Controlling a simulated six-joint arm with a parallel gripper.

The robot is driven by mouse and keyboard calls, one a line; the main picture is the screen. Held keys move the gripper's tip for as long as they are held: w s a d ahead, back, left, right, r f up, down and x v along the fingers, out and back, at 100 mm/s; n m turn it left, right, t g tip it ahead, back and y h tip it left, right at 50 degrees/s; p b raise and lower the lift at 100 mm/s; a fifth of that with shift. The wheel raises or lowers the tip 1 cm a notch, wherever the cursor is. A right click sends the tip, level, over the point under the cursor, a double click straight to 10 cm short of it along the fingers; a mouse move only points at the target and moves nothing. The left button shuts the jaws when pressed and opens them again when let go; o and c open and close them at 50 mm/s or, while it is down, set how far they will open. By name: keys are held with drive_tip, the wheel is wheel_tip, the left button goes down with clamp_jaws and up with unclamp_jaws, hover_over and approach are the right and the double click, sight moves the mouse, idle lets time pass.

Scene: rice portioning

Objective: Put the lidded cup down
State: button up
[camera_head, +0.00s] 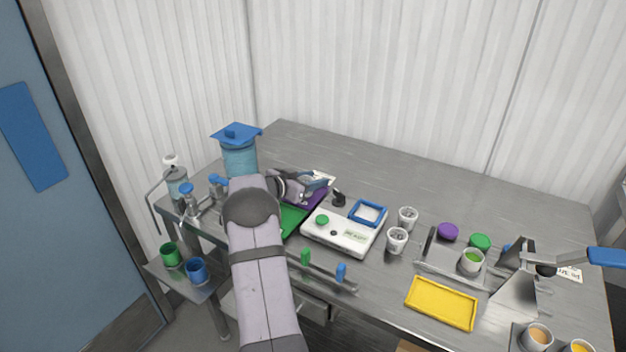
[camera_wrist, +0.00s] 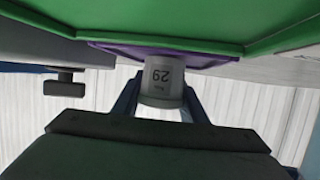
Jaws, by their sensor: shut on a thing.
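In the wrist view, my gripper (camera_wrist: 160,105) has its blue fingers shut on a small white cup (camera_wrist: 162,78). The cup's label, with "29" on it, reads upside down in this view. A purple tray (camera_wrist: 200,57) edges the cup's end at the top of the picture; I cannot tell whether they touch. The cup's lid is not clearly visible. In the head view, my gripper (camera_head: 314,186) is low over the purple tray (camera_head: 310,200), and the cup is hidden there.
A green tray (camera_head: 291,221) lies beside the purple one. A white scale (camera_head: 345,238) with a blue square frame (camera_head: 368,213) stands to the right. Two white cups, (camera_head: 408,219) and (camera_head: 396,241), stand past it. A blue-lidded container (camera_head: 240,158) stands behind. The table's back middle is clear.

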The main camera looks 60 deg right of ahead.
drive_tip(key=o, duration=1.2)
drive_tip(key=shift+f, duration=0.15)
drive_tip(key=shift+c, duration=0.2)
drive_tip(key=shift+r, duration=0.2)
drive_tip(key=b+v, duration=0.1)
drive_tip(key=v, duration=1.1)
drive_tip(key=shift+w, duration=0.1)
